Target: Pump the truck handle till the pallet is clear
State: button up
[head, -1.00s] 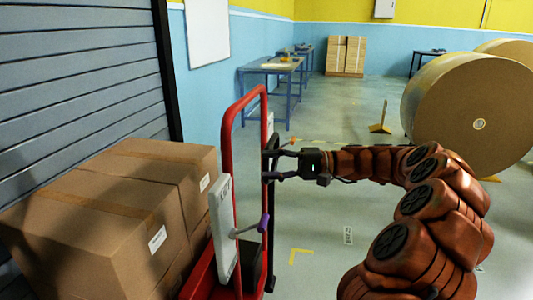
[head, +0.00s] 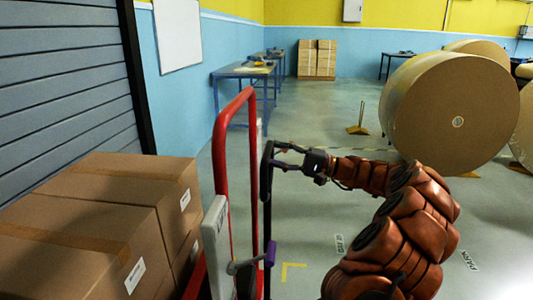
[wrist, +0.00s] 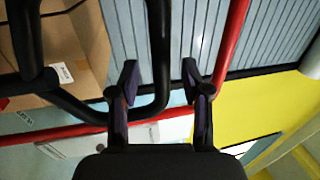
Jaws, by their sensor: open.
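The truck handle (head: 266,205) is a tall black loop beside the red hoop in the head view. In the wrist view the black handle bar (wrist: 160,50) runs between my fingers and curves away to the left. My gripper (head: 278,156) is at the handle's upper part, fingers spread on either side of it; it also shows in the wrist view (wrist: 159,76). I cannot tell whether a finger touches the bar. The red hoop (head: 220,150) stands left of the handle, with stacked brown cartons (head: 90,225) beside it. The pallet underneath is not visible.
A grey shutter (head: 60,90) lies to the left. Large kraft rolls (head: 430,110) stand at the right. Blue workbenches (head: 240,72) and a stack of cartons (head: 317,58) are at the back. The floor between is mostly clear, with a yellow wedge stand (head: 358,128).

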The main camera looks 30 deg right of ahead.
aim_at(267, 152)
jog(key=shift+x, duration=1.9)
jog(key=shift+c, duration=0.3)
jog(key=shift+s, duration=0.1)
grip_shut()
